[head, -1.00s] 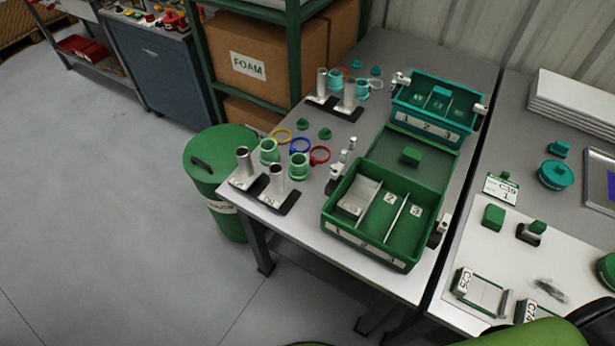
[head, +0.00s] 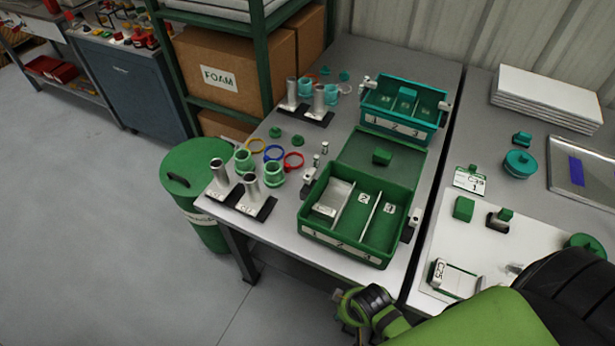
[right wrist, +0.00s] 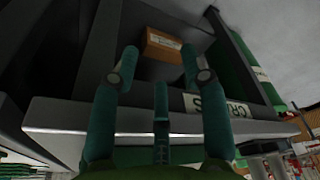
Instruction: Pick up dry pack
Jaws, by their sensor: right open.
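Nothing in view is readably marked as a dry pack. A small brown box (right wrist: 163,44) with a pale label shows beyond my fingertips in the right wrist view, among dark posts; I cannot tell whether it is the dry pack. My left gripper is not in view.
The grey table (head: 285,235) holds a green divided box (head: 345,243), a teal divided box (head: 400,123), metal tubes and coloured rings. A green lidded bin (head: 195,170) stands at its left. A second table (head: 480,140) is at right. The floor at left is clear.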

